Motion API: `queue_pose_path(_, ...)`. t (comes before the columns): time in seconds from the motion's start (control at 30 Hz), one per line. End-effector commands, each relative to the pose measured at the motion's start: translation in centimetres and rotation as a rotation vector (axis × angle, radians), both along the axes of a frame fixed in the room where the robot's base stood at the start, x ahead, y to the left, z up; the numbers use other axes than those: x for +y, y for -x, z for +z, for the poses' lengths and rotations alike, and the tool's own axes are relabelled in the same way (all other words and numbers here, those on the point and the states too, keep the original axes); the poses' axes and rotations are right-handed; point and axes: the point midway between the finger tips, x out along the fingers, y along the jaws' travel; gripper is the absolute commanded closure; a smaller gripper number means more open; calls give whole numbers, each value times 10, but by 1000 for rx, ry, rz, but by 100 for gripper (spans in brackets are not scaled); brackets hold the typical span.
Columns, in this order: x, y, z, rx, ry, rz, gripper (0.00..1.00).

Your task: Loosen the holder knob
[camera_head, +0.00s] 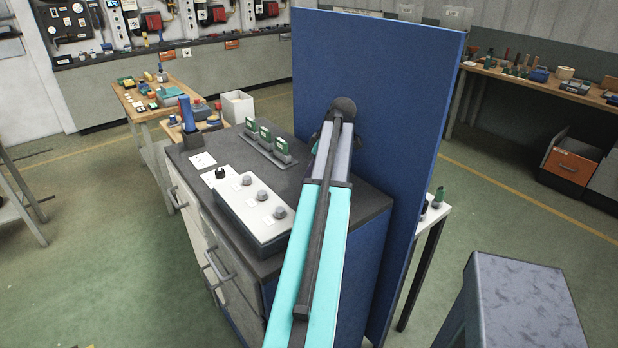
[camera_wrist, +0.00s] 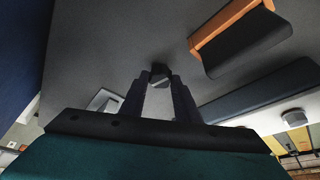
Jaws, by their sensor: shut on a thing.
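In the wrist view, my gripper (camera_wrist: 160,80) has its two dark fingers on either side of a small grey knob (camera_wrist: 161,74), and is shut on it. The knob stands on a grey surface; I take it as the holder knob. In the head view my own arm reaches over the cabinet top beside the blue panel. It hides the fingertips and the knob there.
A control box (camera_head: 258,214) with several knobs stands on the dark cabinet top (camera_head: 186,153). Green-topped items (camera_head: 265,138) sit in a row behind it. A tall blue panel (camera_head: 385,90) rises at the right. An orange-edged dark block (camera_wrist: 240,38) is close to the fingers.

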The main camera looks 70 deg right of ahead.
Motion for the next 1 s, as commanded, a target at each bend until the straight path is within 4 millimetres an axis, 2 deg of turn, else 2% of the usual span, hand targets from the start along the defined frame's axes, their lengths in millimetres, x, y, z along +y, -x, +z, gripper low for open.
queue_pose_path(0.3,-3,-4,2,-9,6,130,94)
queue_pose_path(0.77,-2,-5,2,-9,6,146,94)
queue_pose_path(0.8,-2,-5,2,-8,6,146,66)
queue_pose_path(0.9,-2,-4,2,-7,5,145,53)
queue_pose_path(1.0,-1,-3,1,-5,3,144,53)
